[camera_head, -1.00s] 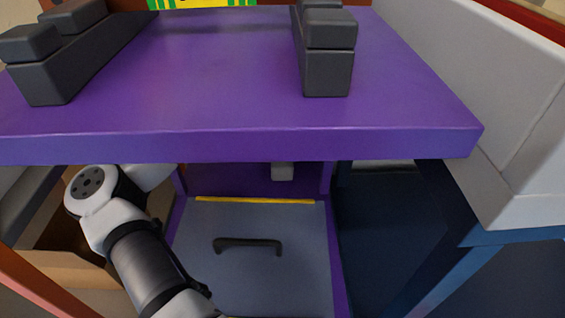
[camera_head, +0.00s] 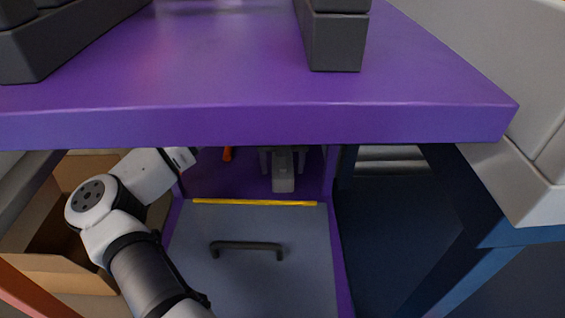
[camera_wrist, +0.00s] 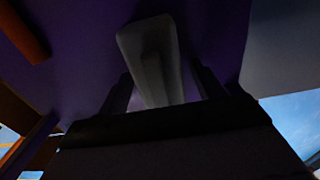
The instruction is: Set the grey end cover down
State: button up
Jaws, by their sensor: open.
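A small pale grey block, which looks like the grey end cover (camera_head: 283,178), shows under the purple tabletop in the head view, above the yellow strip. In the wrist view the grey piece (camera_wrist: 152,62) is long and rounded at the corners, in dim light. My gripper (camera_wrist: 160,73) is open, with one dark finger on each side of the grey piece. I cannot tell whether either finger touches it, or what it rests on. In the head view my arm reaches in from the left, and the tabletop hides part of it.
The purple tabletop (camera_head: 220,80) overhangs the space, with dark grey blocks (camera_head: 335,38) on it. Below is a grey panel (camera_head: 265,285) with a black handle (camera_head: 247,246) and yellow strip (camera_head: 255,203). An orange rod (camera_wrist: 25,32) is at left. A cardboard box (camera_head: 65,275) stands left.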

jog(key=shift+r+p, duration=1.75)
jog(key=shift+r, duration=2.15)
